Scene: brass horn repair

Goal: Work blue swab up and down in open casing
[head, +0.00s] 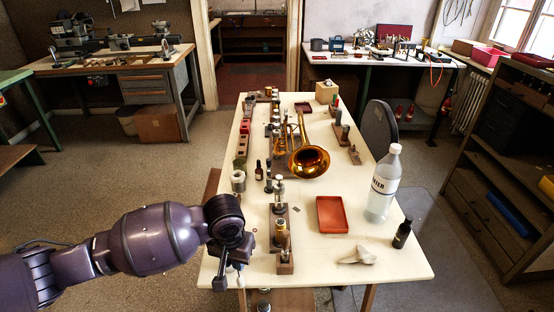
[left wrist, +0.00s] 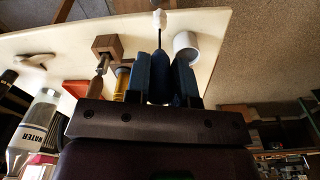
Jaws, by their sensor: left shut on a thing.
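My left gripper (head: 236,262) hangs over the front left part of the white table. In the left wrist view its two blue fingers (left wrist: 161,82) are shut on the dark handle of the blue swab (left wrist: 158,66). The swab's thin dark rod ends in a white tip (left wrist: 159,20), clear of any casing. A brass casing (head: 281,236) stands on a wooden strip to the right of the gripper, apart from the swab. It also shows in the left wrist view (left wrist: 122,83); its opening cannot be made out. My right gripper is not in view.
A white cylinder (left wrist: 187,44) is close beside the fingers. A wooden block (head: 285,266) ends the strip. A red tray (head: 332,214), crumpled cloth (head: 358,254), water bottle (head: 383,187) and dark small bottle (head: 402,234) stand to the right. A brass horn (head: 309,161) lies farther back.

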